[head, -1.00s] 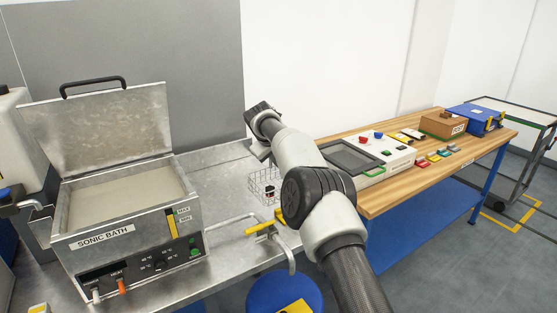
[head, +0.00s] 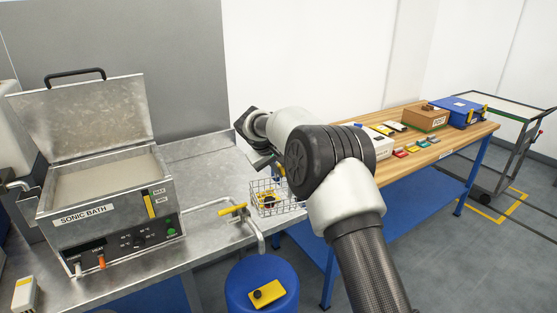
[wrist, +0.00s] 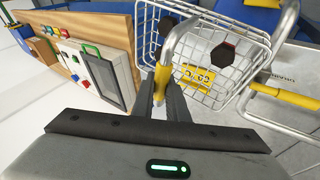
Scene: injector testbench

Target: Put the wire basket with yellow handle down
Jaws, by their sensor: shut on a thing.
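The wire basket (head: 265,210) hangs from my gripper at the right end of the metal bench (head: 205,222). The wrist view shows its mesh (wrist: 204,99) in front of my gripper. Its curved metal handle with a yellow grip (wrist: 162,78) passes between my fingers, and my gripper (wrist: 163,92) is shut on it. A dark hexagonal part (wrist: 229,62) with a reddish side shows in the basket. A yellow piece with dark marks (wrist: 197,76) shows through the mesh; I cannot tell whether it lies inside. Whether the basket bottom touches the bench is unclear.
The open sonic bath (head: 110,218) stands left of the basket. A bent pipe with a yellow lever (head: 233,209) is close by. The wooden bench (head: 470,138) is to the right.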

